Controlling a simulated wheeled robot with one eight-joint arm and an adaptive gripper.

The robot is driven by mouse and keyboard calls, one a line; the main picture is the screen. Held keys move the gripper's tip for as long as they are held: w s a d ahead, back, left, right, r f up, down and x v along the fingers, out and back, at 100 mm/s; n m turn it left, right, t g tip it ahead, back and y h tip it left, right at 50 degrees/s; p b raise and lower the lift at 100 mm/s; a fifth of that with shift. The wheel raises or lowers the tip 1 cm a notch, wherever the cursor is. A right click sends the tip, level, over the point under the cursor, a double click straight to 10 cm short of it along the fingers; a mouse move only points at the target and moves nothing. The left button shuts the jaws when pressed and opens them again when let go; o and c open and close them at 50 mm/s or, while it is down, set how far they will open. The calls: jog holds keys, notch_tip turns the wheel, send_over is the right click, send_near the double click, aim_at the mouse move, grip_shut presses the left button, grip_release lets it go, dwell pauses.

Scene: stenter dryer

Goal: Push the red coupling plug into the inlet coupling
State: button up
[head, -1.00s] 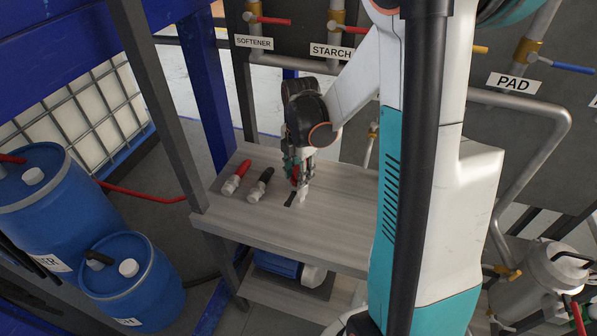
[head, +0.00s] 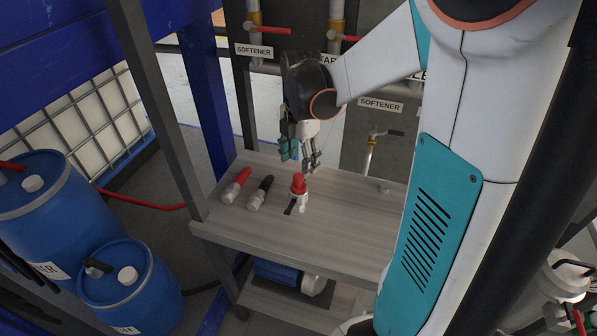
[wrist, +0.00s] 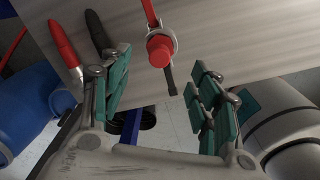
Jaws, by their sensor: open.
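A red plug (head: 299,184) stands upright in a pale coupling (head: 302,202) on the grey table. A dark strip or lever sits beside the coupling's base. In the wrist view the red plug (wrist: 159,52) is seen end-on with a pale ring around it, a red strip on one side and a dark one on the other. I cannot tell how deep it sits. My gripper (head: 301,160) is above the plug, apart from it, open and empty. In the wrist view its green-padded fingers (wrist: 160,78) are spread wide to either side.
A red-handled fitting (head: 236,185) and a black-handled fitting (head: 261,192) lie on the table (head: 330,238), left of the plug. A grey post (head: 165,115) rises at the left edge. Blue drums (head: 130,285) stand on the floor. A tap (head: 371,152) and labelled pipes are behind.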

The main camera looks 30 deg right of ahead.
jog(key=shift+r, duration=2)
